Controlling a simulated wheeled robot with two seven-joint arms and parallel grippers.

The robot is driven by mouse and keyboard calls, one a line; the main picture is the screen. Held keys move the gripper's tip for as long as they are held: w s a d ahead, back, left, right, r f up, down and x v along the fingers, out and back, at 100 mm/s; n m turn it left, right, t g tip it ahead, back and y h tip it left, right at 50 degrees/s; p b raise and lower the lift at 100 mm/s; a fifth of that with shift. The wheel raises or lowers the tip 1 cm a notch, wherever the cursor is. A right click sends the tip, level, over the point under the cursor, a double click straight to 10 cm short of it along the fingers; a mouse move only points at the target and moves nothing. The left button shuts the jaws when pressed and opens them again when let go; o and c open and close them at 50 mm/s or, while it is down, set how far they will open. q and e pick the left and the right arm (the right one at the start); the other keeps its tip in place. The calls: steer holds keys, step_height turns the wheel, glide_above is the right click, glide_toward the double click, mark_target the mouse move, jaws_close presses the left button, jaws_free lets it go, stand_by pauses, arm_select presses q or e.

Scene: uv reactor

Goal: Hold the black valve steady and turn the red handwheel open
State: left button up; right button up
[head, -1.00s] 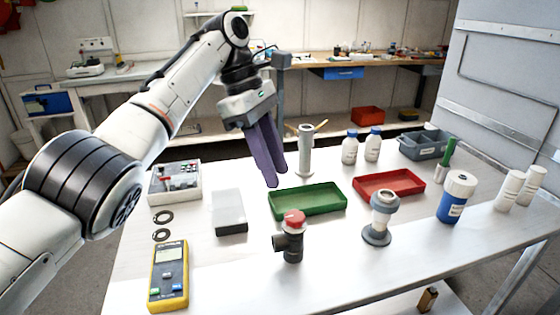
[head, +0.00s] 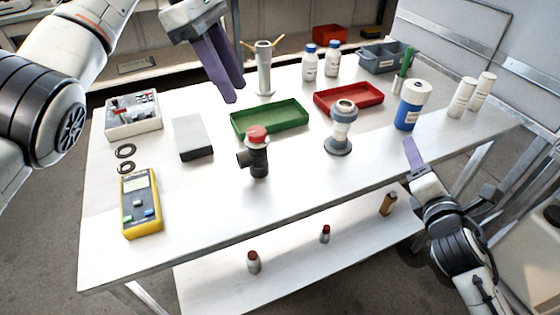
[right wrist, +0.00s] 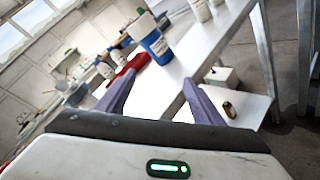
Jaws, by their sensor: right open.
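The black valve (head: 259,163) stands upright on the white table, left of centre near the front edge, with a side port facing left. The red handwheel (head: 257,135) sits on its top. My left gripper (head: 236,92) is above and behind the valve, apart from it, with its purple fingers pointing down. They overlap in the head view, so their gap is unclear, and nothing shows between them. My right gripper (head: 411,149) is at the table's front right edge, far from the valve. In the right wrist view its fingers (right wrist: 158,77) are spread and empty.
A green tray (head: 270,118) lies behind the valve and a grey-white fitting (head: 341,130) stands to its right. A yellow multimeter (head: 141,203) and a grey box (head: 193,137) lie to its left. A blue-labelled tub (head: 411,105) stands near my right gripper. The table before the valve is clear.

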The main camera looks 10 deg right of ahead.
step_height(320, 180, up, 6)
steer(key=w+a+n+t, duration=0.1)
steer(key=a+n+t, duration=0.1)
steer(key=n, duration=0.2)
steer(key=n+y, duration=0.7)
steer(key=y, duration=0.1)
glide_toward(255, 130)
steer(key=w+d+f, duration=0.3)
steer(key=a+n+h, duration=0.1)
steer(key=a, duration=0.2)
steer(key=shift+w+a+f, duration=0.1)
steer(key=shift+a, duration=0.15)
steer(key=shift+w+a+n+h, duration=0.1)
steer(key=shift+a+n+h, duration=0.3)
steer(key=shift+h, duration=0.2)
steer(key=shift+w, duration=0.15)
steer(key=w, duration=1)
steer(key=shift+a, duration=0.4)
